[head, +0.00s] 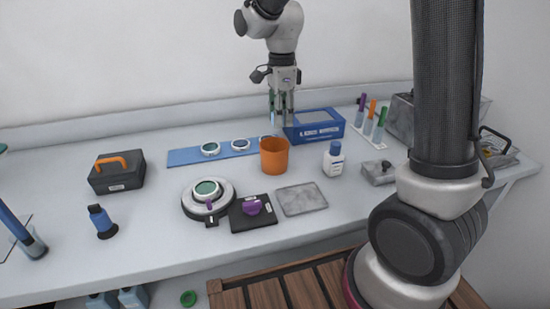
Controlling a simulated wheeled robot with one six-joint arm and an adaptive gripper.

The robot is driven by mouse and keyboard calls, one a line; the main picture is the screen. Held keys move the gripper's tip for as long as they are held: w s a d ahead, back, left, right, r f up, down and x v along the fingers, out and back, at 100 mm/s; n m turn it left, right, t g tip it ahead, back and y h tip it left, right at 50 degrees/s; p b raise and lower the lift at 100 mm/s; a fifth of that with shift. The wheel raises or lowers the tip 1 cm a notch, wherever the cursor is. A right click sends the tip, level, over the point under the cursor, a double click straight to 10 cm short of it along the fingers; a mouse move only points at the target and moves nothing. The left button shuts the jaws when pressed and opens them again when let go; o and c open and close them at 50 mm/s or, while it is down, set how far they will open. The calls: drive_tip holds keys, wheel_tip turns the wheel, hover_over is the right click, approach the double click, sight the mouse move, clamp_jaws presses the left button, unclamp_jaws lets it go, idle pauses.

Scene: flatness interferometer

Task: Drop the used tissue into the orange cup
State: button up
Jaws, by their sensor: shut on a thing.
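The orange cup (274,157) stands upright near the middle of the bench, its inside mostly hidden from this angle. My gripper (281,122) points down just behind the cup's rim, close to the left end of a blue box. It is shut on a small pale thing, which I take to be the used tissue; it is too small and too covered by the fingers to see clearly. I cannot tell how high the fingertips are above the bench.
The blue box (318,125) stands right of my gripper. A blue mat (184,156) with several round optics lies left. A white bottle (333,159) with a blue cap stands right of the cup; a black pad (238,220) and grey plate (301,199) lie in front.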

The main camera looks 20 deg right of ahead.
drive_tip(key=shift+f, duration=1)
drive_tip(key=o, duration=1.1)
wheel_tip(320, 180, up, 12)
